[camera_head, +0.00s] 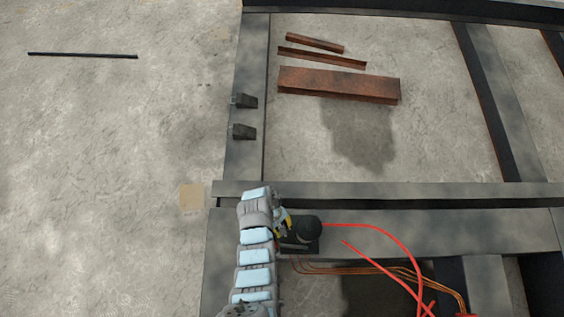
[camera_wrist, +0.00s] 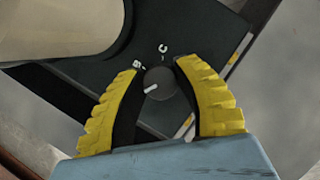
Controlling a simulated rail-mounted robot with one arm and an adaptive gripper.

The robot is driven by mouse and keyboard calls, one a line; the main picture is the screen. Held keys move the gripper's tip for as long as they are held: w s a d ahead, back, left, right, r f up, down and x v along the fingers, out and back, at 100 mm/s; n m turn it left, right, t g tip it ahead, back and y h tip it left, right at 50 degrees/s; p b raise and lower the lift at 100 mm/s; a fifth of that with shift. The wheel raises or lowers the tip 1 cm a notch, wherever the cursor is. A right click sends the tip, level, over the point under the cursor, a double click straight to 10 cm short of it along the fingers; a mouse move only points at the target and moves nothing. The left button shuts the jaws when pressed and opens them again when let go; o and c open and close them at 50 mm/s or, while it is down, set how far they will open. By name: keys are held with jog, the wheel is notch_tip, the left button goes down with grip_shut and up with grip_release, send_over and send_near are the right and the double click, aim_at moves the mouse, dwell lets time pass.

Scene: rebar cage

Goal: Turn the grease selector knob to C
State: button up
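In the wrist view a small dark round knob (camera_wrist: 161,86) with a white pointer mark sits on a black panel (camera_wrist: 205,45). A white C is printed above the knob and a B at its upper left. The pointer faces left and slightly down, a little below the B. My gripper (camera_wrist: 159,70) has its two yellow fingers apart, one on each side of the knob; I see no clear contact. The left finger covers part of the panel. In the head view my gripper (camera_head: 284,222) is at the black unit (camera_head: 300,247); the knob is hidden there.
A pale cylinder (camera_wrist: 60,25) lies close at the wrist view's upper left. Red hoses (camera_head: 400,245) and copper lines (camera_head: 345,268) run right of the unit along the steel frame (camera_head: 450,235). Rusty steel pieces (camera_head: 340,85) lie farther back.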

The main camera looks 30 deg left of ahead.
grip_shut()
jog(key=shift+m, duration=0.4)
jog(key=m+g+p, duration=0.1)
jog(key=m, duration=0.1)
jog(key=m+p, duration=0.1)
jog(key=m, duration=0.1)
jog(key=shift+w+r+g+y, duration=0.1)
jog(key=shift+g+y, duration=0.3)
jog(key=m+g+y+p, duration=0.1)
jog(key=m, duration=0.3)
jog(key=shift+m, duration=0.4)
jog(key=shift+m+g+y, duration=0.3)
jog(key=shift+m+y, duration=0.5)
jog(key=shift+m, duration=1)
